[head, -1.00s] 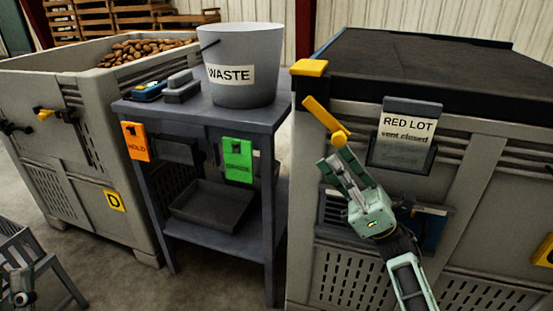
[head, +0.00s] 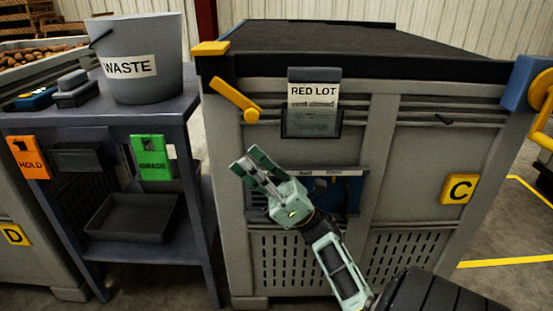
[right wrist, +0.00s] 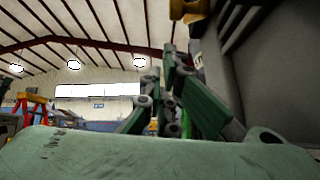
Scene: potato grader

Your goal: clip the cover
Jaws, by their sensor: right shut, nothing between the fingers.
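The dark cover (head: 350,48) lies over the top of the grey bin marked C. A yellow corner piece (head: 210,48) sits at its left front corner. Below it, a yellow lever (head: 235,100) on the bin's front tilts up and left from its round pivot. My right gripper (head: 249,161) is shut and empty, in front of the bin, below the pivot and apart from it in the picture. Its fingers (right wrist: 165,105) fill the middle of the right wrist view, with a yellow part (right wrist: 188,8) above them. My left gripper is not in view.
The grey table (head: 95,118) with the WASTE bucket (head: 140,60) stands close on the left. A blue and yellow fitting (head: 530,85) is at the bin's right. Floor shows at the right.

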